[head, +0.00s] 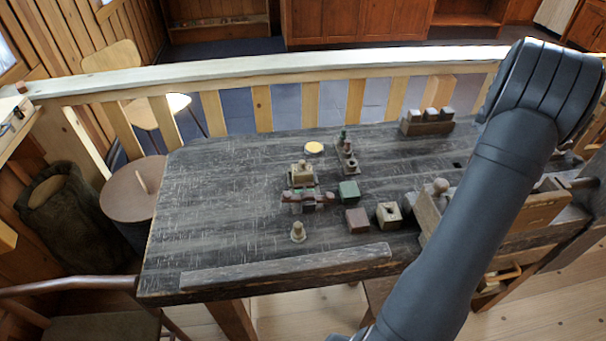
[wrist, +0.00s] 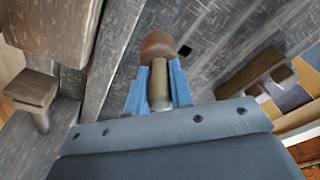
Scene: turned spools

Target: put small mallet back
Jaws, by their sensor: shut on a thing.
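In the wrist view, my gripper (wrist: 158,78) has its two blue fingers shut on the pale handle of a small mallet (wrist: 158,46). The mallet's brown rounded head shows just beyond the fingertips. The dark bench top is behind it, with a small dark square hole close to the right of the head. I cannot tell how high the mallet is above the bench. In the head view, my arm covers the right part of the bench, and the gripper and mallet do not show.
On the bench (head: 220,200) stand a turned piece (head: 298,233), a green block (head: 349,191), a dark red block (head: 357,220), a holed block (head: 389,215) and a rack of blocks (head: 427,127). Wooden blocks crowd the wrist view's left side. The bench's left part is clear.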

